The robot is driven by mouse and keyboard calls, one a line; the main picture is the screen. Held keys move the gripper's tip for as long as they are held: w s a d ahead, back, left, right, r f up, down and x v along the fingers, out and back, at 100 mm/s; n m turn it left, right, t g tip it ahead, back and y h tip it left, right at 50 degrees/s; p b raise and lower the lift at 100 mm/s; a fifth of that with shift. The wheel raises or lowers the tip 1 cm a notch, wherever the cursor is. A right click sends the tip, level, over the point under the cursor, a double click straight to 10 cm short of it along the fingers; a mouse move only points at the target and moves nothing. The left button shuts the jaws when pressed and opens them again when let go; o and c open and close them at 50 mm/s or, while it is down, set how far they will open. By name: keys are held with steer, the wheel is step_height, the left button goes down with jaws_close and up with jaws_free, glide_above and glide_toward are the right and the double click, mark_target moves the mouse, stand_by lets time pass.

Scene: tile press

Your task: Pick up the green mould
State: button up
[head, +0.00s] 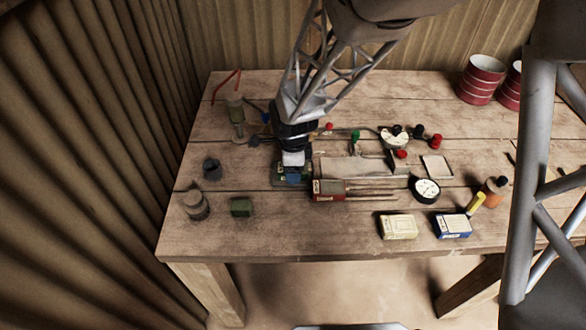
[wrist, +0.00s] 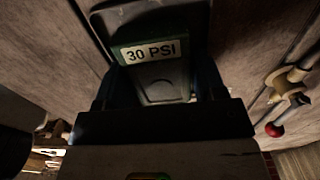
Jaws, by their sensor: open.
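My gripper (head: 293,160) points down over the left-middle of the bench, and its jaws are open. In the wrist view, the dark fingers of my gripper (wrist: 160,92) stand either side of a dark green piece (wrist: 200,75) with a pale grey recess. A label reading "30 PSI" (wrist: 150,52) crosses its far side. This looks like the green mould, though its lower part is hidden by my gripper. In the head view, green and blue parts (head: 292,179) show just below the gripper. A separate small green block (head: 242,207) sits to the front left, apart from the gripper.
A red-ended box with rods (head: 330,190) lies right of the gripper. A round gauge (head: 426,189), a yellow box (head: 398,227) and a blue box (head: 452,226) stand further right. Dark and grey cups (head: 196,205) stand at left. The bench's front middle is clear.

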steer(key=shift+c, duration=0.2)
steer(key=c, duration=0.7)
steer(key=shift+r, duration=0.1)
steer(key=shift+r, duration=0.75)
step_height(320, 180, up, 2)
steer(key=shift+r, duration=0.1)
steer(key=s+d, duration=0.1)
steer(key=s, duration=0.4)
steer(key=s+d, duration=0.2)
steer(key=s, duration=0.3)
steer(key=s+d+r, duration=0.1)
steer(key=s+d, duration=0.1)
steer(key=s, duration=0.3)
steer(key=shift+s, duration=0.1)
steer(key=shift+r, duration=0.1)
